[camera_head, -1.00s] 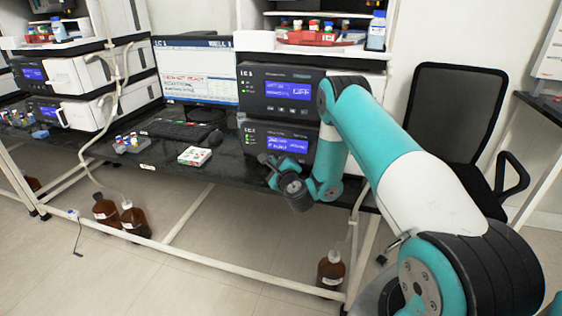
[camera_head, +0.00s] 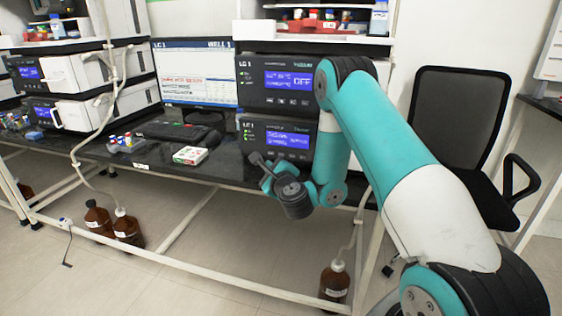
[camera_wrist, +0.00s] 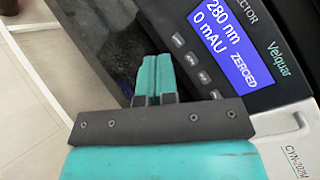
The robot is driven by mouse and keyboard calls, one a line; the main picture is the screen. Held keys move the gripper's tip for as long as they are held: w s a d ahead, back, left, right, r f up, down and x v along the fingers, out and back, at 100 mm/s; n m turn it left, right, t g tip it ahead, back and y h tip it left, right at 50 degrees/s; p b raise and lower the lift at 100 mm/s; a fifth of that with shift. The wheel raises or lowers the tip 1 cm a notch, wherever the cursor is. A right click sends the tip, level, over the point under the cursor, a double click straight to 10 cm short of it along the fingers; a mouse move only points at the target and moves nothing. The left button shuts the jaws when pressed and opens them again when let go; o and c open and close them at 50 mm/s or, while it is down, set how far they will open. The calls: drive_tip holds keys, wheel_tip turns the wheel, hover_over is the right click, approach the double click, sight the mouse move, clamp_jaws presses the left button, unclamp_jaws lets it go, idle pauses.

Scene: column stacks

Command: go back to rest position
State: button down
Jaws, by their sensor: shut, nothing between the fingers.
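My gripper (camera_wrist: 154,78) shows in the wrist view with its two teal fingers together and nothing between them. A column-stack module with a blue screen (camera_wrist: 228,42) fills the upper right of that view; the screen reads 280 nm, 0 mAU, ZEROED. The fingers appear just left of its button panel; whether they touch it I cannot tell. In the head view my teal and white arm reaches in from the lower right. The wrist end hangs in front of the right-hand stack's lower module (camera_head: 275,140), at the front of the black bench (camera_head: 228,168).
A white box (camera_head: 190,155), a vial rack (camera_head: 126,144), a keyboard (camera_head: 175,131) and a monitor (camera_head: 195,72) are on the bench. Brown bottles (camera_head: 128,231) stand on the floor below, another (camera_head: 334,282) near the right bench leg. A black chair (camera_head: 460,120) stands at right.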

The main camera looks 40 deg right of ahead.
idle(0.8)
drive_tip(key=s+a+r+n+g+y, duration=0.2)
drive_tip(key=a+r+n+y, duration=0.35)
drive_tip(key=a+n, duration=0.35)
drive_tip(key=s+a+r+n+g+y, duration=0.1)
drive_tip(key=a+r+n+y, duration=0.5)
drive_tip(key=a, duration=0.5)
drive_tip(key=s+a+r+n+g+y, duration=0.25)
drive_tip(key=s+a+n+g, duration=0.35)
drive_tip(key=s+a+n, duration=0.3)
drive_tip(key=s+d+n+g+h, duration=0.2)
drive_tip(key=s+n+g+h, duration=0.3)
drive_tip(key=s, duration=0.6)
drive_tip(key=s+d+n+g, duration=0.2)
drive_tip(key=s+n, duration=0.5)
drive_tip(key=s, duration=0.5)
wheel_tip(320, 180, up, 13)
drive_tip(key=p, duration=1.2)
drive_tip(key=shift+d+f+g+p, duration=0.2)
drive_tip(key=shift+g+p, duration=0.1)
drive_tip(key=shift+p, duration=0.1)
